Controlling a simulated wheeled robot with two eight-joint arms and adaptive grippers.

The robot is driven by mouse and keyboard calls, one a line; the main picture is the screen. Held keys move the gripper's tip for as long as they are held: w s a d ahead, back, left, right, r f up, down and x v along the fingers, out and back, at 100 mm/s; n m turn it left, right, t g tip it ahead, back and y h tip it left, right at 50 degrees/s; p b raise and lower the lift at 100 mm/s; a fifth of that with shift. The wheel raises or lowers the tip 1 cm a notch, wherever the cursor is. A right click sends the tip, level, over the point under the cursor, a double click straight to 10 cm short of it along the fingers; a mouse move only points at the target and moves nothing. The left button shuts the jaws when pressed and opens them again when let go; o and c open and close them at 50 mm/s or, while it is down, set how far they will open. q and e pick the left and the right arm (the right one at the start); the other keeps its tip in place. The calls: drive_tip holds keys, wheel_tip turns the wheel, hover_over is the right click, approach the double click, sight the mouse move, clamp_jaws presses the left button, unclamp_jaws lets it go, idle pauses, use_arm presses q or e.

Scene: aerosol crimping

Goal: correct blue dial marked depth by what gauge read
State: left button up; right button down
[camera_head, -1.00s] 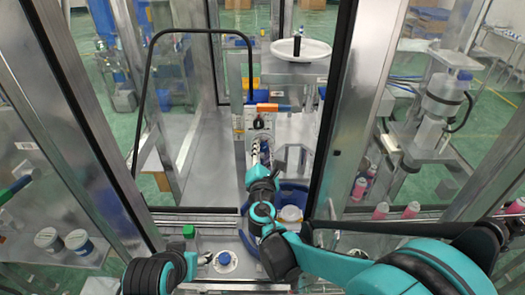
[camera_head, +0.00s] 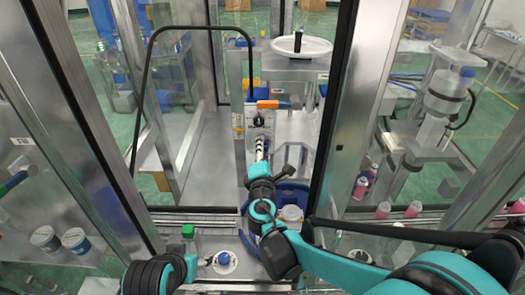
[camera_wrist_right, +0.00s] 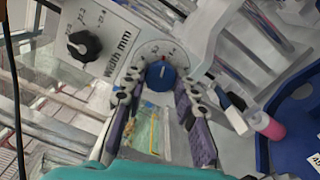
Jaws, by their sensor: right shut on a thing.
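The blue dial (camera_wrist_right: 160,76) sits at the lower end of a pale panel (camera_wrist_right: 118,38) in the right wrist view, with a small scale above it. My right gripper (camera_wrist_right: 160,92) is shut on the blue dial, a finger on each side of it. In the head view my right gripper (camera_head: 260,148) reaches to the panel's lower part and hides the dial. My left gripper (camera_head: 205,259) is low in the head view; its fingers are too small to read. No gauge reading is legible.
A black knob (camera_wrist_right: 84,45) marked "width mm" is beside the blue dial on the panel. A white handwheel (camera_head: 302,47) stands behind. Metal door posts flank my right arm. A blue button (camera_head: 224,258) on a white disc is near my left gripper.

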drive_tip(key=shift+m+b, duration=0.35)
drive_tip(key=shift+m, duration=1.65)
drive_tip(key=c, duration=1.2)
unclamp_jaws()
drive_tip(key=s, duration=1.2)
drive_tip(key=shift+s, duration=0.1)
